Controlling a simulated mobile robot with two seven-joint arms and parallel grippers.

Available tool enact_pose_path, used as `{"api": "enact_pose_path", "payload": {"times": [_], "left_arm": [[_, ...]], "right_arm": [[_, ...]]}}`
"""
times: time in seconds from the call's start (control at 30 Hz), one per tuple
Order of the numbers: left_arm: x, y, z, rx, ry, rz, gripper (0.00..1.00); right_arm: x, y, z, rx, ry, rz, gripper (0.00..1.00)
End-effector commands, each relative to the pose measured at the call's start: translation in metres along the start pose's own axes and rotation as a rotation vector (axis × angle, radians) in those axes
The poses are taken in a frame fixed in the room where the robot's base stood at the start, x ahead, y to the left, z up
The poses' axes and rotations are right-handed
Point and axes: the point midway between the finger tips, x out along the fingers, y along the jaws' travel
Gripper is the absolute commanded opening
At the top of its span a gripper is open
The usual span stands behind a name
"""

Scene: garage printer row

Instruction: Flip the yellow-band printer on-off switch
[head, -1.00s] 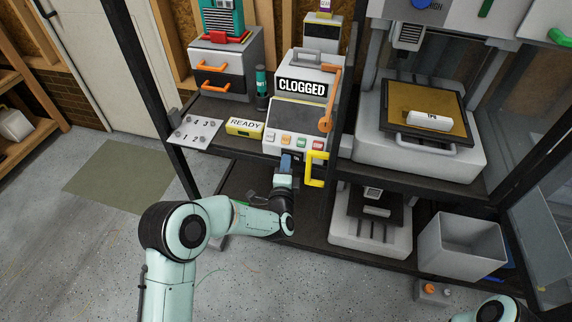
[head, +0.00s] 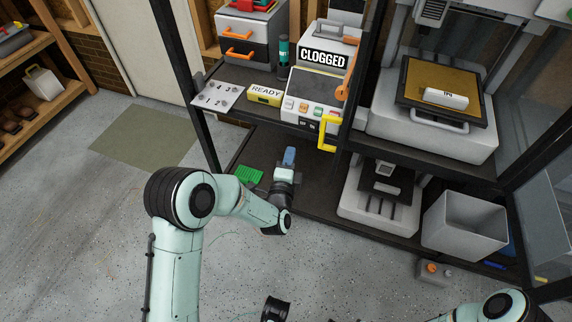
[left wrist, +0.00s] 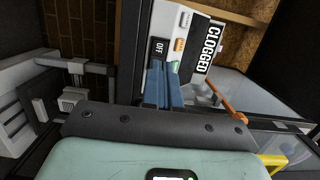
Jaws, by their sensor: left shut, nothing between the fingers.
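The white machine with a CLOGGED sign (head: 324,58) stands on the middle shelf, with a row of coloured buttons (head: 304,107) on its front and a yellow handle (head: 328,133) at its right. In the left wrist view, an OFF label (left wrist: 158,48) shows on the panel near orange and green buttons, just beyond my fingertips. My left gripper (head: 290,154) is shut and empty, in front of and below the machine's front. Its blue fingers also show in the left wrist view (left wrist: 163,85). Whether they touch anything cannot be told.
A READY box (head: 265,94) and a numbered plate (head: 218,95) lie left of the machine. Another printer with a gold bed (head: 445,84) stands right, behind a black post. A smaller printer (head: 380,200) and a grey bin (head: 465,226) are lower. Floor at left is clear.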

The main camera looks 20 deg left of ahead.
Motion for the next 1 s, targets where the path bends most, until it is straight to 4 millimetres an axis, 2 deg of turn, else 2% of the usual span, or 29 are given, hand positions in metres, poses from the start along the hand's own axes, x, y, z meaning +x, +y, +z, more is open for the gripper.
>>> {"api": "enact_pose_path", "payload": {"times": [0.1, 0.23, 0.83, 0.93, 1.0], "left_arm": [[-0.019, -0.001, 0.002, 0.0, 0.003, 0.001, 0.0], [-0.029, -0.001, 0.004, 0.0, 0.001, 0.0, 0.0], [-0.032, 0.0, 0.005, -0.001, 0.001, 0.0, 0.0], [-0.034, 0.009, 0.005, -0.03, 0.006, 0.028, 0.0], [-0.039, 0.029, 0.006, -0.098, 0.014, 0.089, 0.0]], "right_arm": [[-0.003, -0.001, 0.004, 0.0, -0.012, 0.0, 0.43], [-0.004, -0.001, 0.006, -0.001, -0.019, 0.0, 0.43], [-0.004, -0.001, 0.007, -0.001, -0.02, 0.0, 0.43], [-0.004, -0.001, 0.007, -0.001, -0.02, 0.0, 0.43], [-0.004, -0.001, 0.007, -0.001, -0.02, 0.0, 0.43]]}}
